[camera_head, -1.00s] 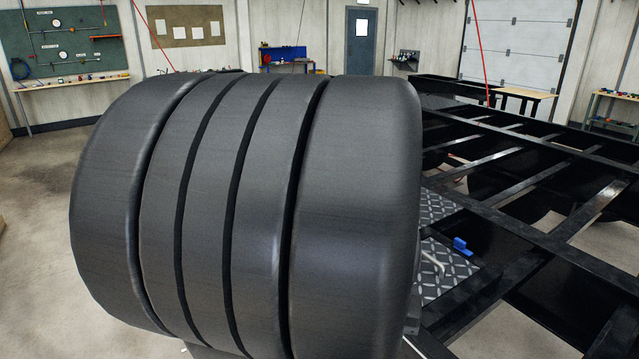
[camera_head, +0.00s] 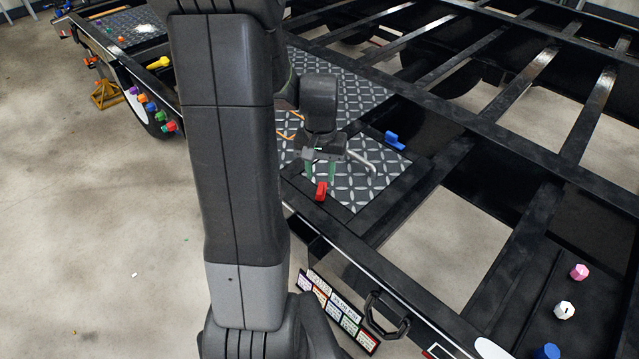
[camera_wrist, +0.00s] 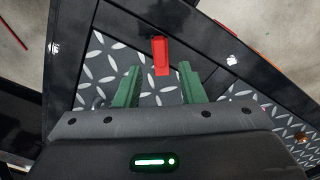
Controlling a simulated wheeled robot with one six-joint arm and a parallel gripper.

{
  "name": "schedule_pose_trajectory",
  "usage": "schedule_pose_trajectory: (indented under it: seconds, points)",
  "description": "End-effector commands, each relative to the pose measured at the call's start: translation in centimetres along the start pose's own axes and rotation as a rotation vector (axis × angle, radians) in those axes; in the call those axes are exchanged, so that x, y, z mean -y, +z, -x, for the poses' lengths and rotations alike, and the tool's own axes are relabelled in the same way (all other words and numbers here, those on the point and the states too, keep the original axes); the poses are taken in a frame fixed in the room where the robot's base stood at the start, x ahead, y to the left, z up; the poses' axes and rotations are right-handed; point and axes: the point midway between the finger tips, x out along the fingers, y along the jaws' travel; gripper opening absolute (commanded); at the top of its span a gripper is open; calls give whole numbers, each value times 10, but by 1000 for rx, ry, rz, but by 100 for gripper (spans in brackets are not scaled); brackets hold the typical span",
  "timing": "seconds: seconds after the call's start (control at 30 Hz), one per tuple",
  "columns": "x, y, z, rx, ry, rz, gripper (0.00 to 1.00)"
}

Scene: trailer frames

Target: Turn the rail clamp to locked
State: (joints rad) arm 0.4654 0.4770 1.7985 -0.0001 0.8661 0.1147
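A small red clamp-like piece (camera_head: 321,191) sits at the front edge of the diamond-pattern plate (camera_head: 350,200) on the black trailer frame. A similar blue piece (camera_head: 395,141) sits at the plate's right side. No label shows which is the rail clamp. My gripper (camera_head: 321,174) points down over the plate, just behind the red piece. In the wrist view its green fingers are apart with nothing held (camera_wrist: 159,70). The red piece (camera_wrist: 161,57) lies ahead of the gap, its near end between the fingertips. I cannot tell whether they touch it.
A bent grey bar (camera_head: 362,160) lies right of my gripper. Coloured knobs (camera_head: 565,310) stand on the right rail; more (camera_head: 150,107) line the left side. Label cards (camera_head: 338,312) and a black handle (camera_head: 386,314) are on the front side. Open gaps lie between the frame's beams.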

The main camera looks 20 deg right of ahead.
Motion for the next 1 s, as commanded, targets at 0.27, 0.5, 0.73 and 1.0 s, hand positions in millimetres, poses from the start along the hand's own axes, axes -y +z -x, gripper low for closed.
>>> schedule_pose_trajectory:
  seconds: [0.27, 0.5, 0.73, 1.0]
  points:
    - [0, 1, -43, 4, 0, 0, 36]
    - [0, 0, -57, 0, 0, 0, 36]
    - [0, 0, -58, -1, 0, 0, 36]
    - [0, 0, -58, 0, 0, 0, 0]
